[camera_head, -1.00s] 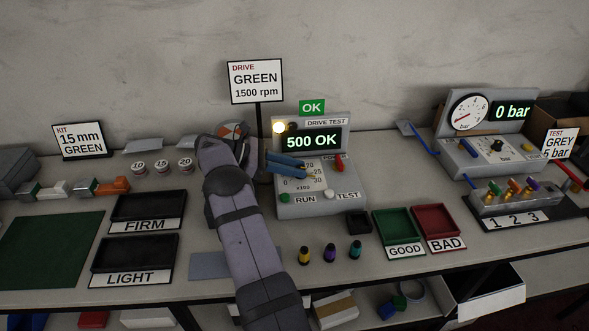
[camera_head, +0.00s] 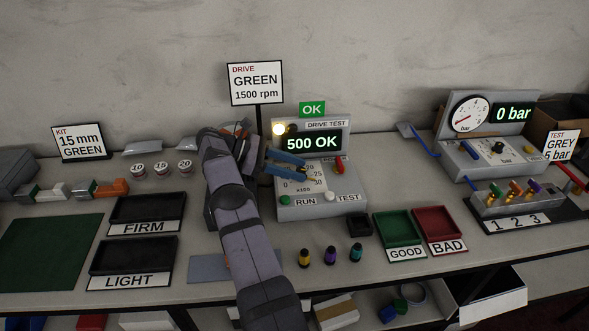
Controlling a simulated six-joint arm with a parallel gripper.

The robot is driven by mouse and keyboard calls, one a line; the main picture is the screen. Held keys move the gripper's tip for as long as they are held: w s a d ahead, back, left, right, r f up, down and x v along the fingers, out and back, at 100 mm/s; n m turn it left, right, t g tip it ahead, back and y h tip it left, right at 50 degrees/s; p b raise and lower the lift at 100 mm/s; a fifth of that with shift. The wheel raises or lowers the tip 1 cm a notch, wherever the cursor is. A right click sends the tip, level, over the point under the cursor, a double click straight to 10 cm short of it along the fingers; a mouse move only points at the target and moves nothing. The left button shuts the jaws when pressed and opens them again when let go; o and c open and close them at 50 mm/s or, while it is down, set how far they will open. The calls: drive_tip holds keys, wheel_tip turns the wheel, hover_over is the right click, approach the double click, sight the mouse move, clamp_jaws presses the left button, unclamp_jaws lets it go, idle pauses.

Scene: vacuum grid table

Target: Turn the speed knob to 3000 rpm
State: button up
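The drive test box (camera_head: 290,209) stands at the centre of the table. Its screen (camera_head: 312,143) reads "500 OK", and a lit green "OK" sign (camera_head: 312,109) is above it. The speed dial (camera_head: 314,187) is a white plate marked x100; 0, 20, 25 and 30 show, and the rest is covered. My gripper (camera_head: 308,172) reaches over the dial from the left. Its two blue fingers are spread with a gap between them. The fingers hide most of the knob, so its pointer cannot be read and contact cannot be told.
A RUN button (camera_head: 304,196), a TEST button (camera_head: 330,197) and a red lever (camera_head: 339,164) are close to the dial. A sign (camera_head: 256,83) behind reads "DRIVE GREEN 1500 rpm". Small capped parts (camera_head: 330,256) stand in front, with GOOD (camera_head: 386,243) and BAD (camera_head: 425,242) trays to the right.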

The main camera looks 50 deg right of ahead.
idle(0.3)
wheel_tip(320, 180, up, 10)
drive_tip(key=p, duration=0.1)
drive_tip(key=shift+p, duration=0.35)
drive_tip(key=shift+s+f, duration=0.1)
drive_tip(key=shift+c, duration=0.2)
